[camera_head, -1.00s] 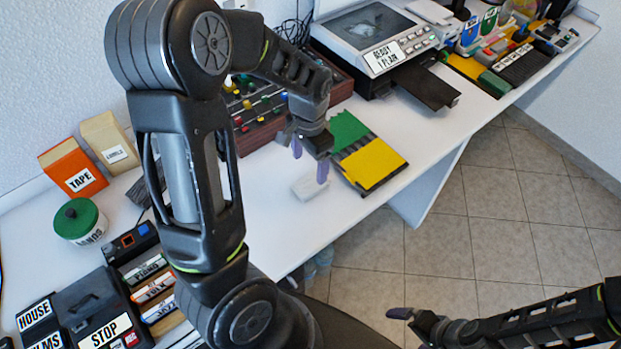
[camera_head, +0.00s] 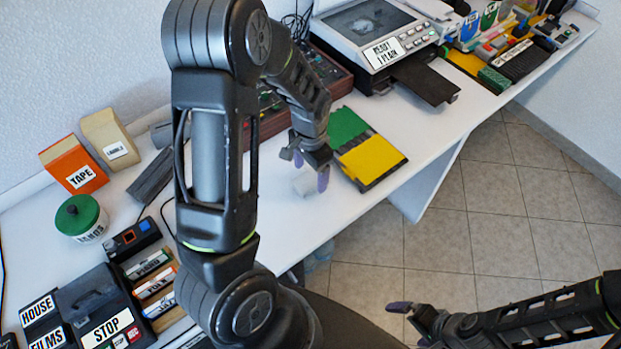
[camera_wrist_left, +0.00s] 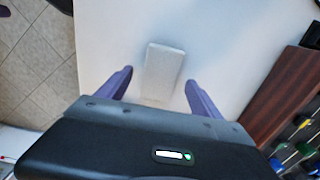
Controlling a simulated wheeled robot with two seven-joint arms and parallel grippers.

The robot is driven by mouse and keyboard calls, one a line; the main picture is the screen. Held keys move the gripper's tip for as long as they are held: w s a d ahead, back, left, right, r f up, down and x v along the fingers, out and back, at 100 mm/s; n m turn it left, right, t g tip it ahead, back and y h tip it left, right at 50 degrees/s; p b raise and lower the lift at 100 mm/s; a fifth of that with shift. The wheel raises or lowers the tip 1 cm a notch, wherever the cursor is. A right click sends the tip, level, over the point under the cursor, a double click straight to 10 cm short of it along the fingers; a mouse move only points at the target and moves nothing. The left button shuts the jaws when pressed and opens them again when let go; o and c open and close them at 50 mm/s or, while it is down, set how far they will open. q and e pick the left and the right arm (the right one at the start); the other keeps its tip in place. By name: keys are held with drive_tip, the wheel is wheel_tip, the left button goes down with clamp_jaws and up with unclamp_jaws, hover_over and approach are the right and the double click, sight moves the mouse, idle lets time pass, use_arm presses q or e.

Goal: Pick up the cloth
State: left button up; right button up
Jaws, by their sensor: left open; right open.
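The cloth (camera_wrist_left: 163,72) is a small pale grey-white folded rectangle lying flat on the white table. In the left wrist view it lies between the two purple fingers of my open left gripper (camera_wrist_left: 159,92), with a gap on each side. In the head view the cloth (camera_head: 305,184) shows only partly, behind my left gripper (camera_head: 310,172), which is low over the table. How high the fingertips are above the table I cannot tell. My right gripper (camera_head: 405,312) is open and empty at the lower right, over the floor.
A green and yellow folder (camera_head: 368,156) lies close to the right of my left gripper. A red-brown mixer box with knobs (camera_wrist_left: 285,105) stands behind it. A printer (camera_head: 375,40) is further back. The table's front edge is near the cloth. Cassettes and boxes fill the left end.

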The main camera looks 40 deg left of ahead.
sight(310, 179)
use_arm(q)
drive_tip(key=shift+f, duration=0.85)
drive_tip(key=c, duration=1.6)
drive_tip(key=shift+o, duration=0.2)
wheel_tip(310, 179, up, 10)
idle(0.4)
